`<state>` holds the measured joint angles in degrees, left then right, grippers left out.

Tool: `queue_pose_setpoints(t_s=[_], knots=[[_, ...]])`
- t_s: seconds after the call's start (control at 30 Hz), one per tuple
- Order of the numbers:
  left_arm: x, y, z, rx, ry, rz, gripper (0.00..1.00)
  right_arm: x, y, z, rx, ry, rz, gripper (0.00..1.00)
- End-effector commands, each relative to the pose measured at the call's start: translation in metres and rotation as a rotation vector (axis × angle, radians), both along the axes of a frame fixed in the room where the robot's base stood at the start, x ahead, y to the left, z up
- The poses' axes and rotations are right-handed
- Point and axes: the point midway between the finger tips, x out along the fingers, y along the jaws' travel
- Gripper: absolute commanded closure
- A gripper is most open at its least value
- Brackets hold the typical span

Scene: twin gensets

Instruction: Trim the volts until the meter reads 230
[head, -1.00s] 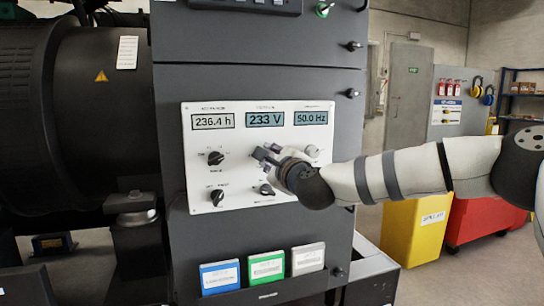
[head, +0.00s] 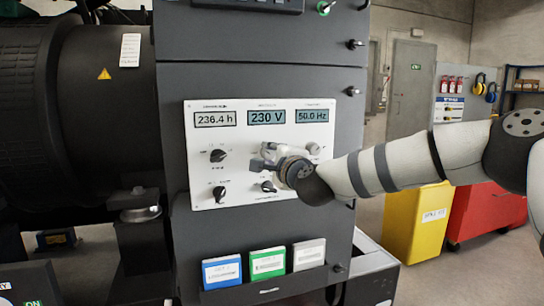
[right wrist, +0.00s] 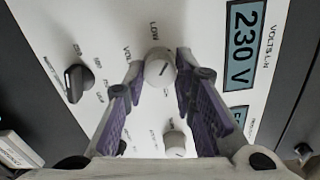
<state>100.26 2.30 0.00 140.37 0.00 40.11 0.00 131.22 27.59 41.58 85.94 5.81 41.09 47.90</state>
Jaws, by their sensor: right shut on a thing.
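The volts meter (head: 266,118) in the middle of the white control panel (head: 235,200) reads 230 V. It also shows in the right wrist view (right wrist: 242,45), again with 230 V. My right gripper (head: 259,161) is at the panel, below the volts meter. In the right wrist view, the fingers of my right gripper (right wrist: 160,72) are closed on both sides of a pale round knob (right wrist: 159,69) lettered VOLTS, with LOW marked beside it. In the head view my gripper hides this knob. My left gripper is out of view.
Black knobs (head: 218,155) sit to the left on the panel, and another (head: 268,186) is just below my gripper. A second pale knob (right wrist: 174,143) is close by. Neighbouring displays read 236.4 h and 50.0 Hz. Yellow (head: 418,222) and red bins stand to the right.

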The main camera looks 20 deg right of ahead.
Motion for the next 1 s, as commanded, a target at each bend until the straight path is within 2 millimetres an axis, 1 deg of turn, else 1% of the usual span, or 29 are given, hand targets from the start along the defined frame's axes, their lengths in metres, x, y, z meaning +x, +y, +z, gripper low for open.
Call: queue_pose_setpoints(t_s=[0.2, 0.23, 0.27, 0.3, 0.57, 0.67, 0.77, 1.0], knots=[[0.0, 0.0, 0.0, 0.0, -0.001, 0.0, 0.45, 0.0, 0.0, 0.001, 0.001, -0.003, -0.002, 1.0], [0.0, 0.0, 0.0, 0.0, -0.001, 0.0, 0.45, 0.0, 0.0, 0.001, 0.001, -0.003, -0.002, 0.71], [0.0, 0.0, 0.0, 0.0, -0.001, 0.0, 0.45, 0.0, 0.0, 0.001, 0.001, -0.003, -0.002, 0.64], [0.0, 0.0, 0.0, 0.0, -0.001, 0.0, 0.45, 0.0, 0.0, 0.001, 0.001, -0.003, -0.002, 0.55], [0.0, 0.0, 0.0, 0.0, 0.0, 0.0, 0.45, 0.0, 0.0, 0.001, 0.002, -0.001, 0.0, 0.55], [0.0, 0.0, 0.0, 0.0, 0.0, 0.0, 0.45, -0.005, -0.001, 0.001, 0.002, -0.002, -0.001, 0.55], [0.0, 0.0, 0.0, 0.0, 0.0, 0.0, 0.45, -0.023, -0.001, 0.002, 0.004, -0.001, 0.001, 0.55], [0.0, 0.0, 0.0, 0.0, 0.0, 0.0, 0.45, -0.088, -0.004, 0.003, 0.004, -0.002, 0.001, 0.55]])
